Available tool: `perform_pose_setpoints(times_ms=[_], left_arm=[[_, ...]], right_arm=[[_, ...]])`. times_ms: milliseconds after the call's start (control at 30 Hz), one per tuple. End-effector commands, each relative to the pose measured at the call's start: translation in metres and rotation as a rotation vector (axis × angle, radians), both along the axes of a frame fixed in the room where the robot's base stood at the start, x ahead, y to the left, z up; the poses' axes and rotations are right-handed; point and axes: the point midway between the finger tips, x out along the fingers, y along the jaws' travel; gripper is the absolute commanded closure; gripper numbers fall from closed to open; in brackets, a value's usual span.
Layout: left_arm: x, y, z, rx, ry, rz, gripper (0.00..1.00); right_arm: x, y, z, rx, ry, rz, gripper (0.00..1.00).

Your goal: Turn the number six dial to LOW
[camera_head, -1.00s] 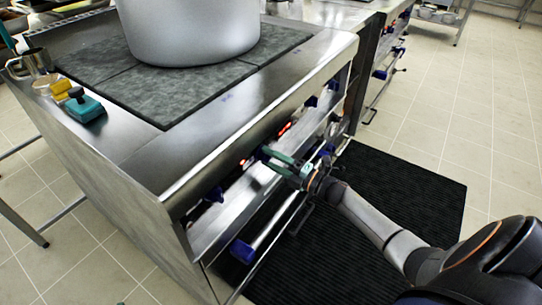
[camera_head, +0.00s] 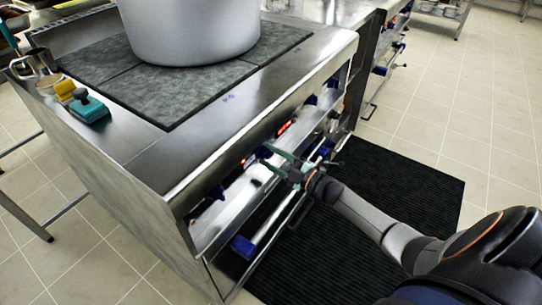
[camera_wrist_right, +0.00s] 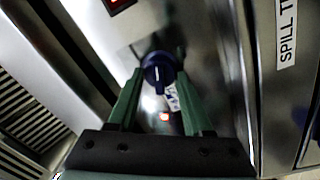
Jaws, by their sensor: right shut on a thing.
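A blue dial (camera_head: 264,152) with a white pointer line sits on the stove's front panel. It also shows in the right wrist view (camera_wrist_right: 157,72), between the green fingers. My right gripper (camera_head: 272,158) is shut on this dial, one finger on each side of it. In the wrist view the pointer line runs roughly up and down. The dial's number and markings are not readable. My left gripper is not in view.
A large pot (camera_head: 190,35) stands on the dark cooktop (camera_head: 115,95). Other blue dials (camera_head: 215,192) line the front panel, with red displays (camera_head: 284,128) nearby. A rail with blue handles (camera_head: 243,248) runs below. A black mat (camera_head: 400,195) covers the floor.

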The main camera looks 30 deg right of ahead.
Motion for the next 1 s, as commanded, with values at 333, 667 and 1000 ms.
perform_pose_setpoints(times_ms=[333, 667, 1000], left_arm=[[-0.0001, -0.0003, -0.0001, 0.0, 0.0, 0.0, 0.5], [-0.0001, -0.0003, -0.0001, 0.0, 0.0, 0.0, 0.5], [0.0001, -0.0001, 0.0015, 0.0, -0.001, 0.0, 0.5]], right_arm=[[0.0001, -0.0009, -0.0001, 0.003, 0.002, -0.001, 1.0], [0.0001, -0.0006, 0.0, 0.004, 0.002, -0.001, 0.2], [-0.0048, -0.0021, -0.0004, 0.003, 0.003, -0.001, 0.2]])
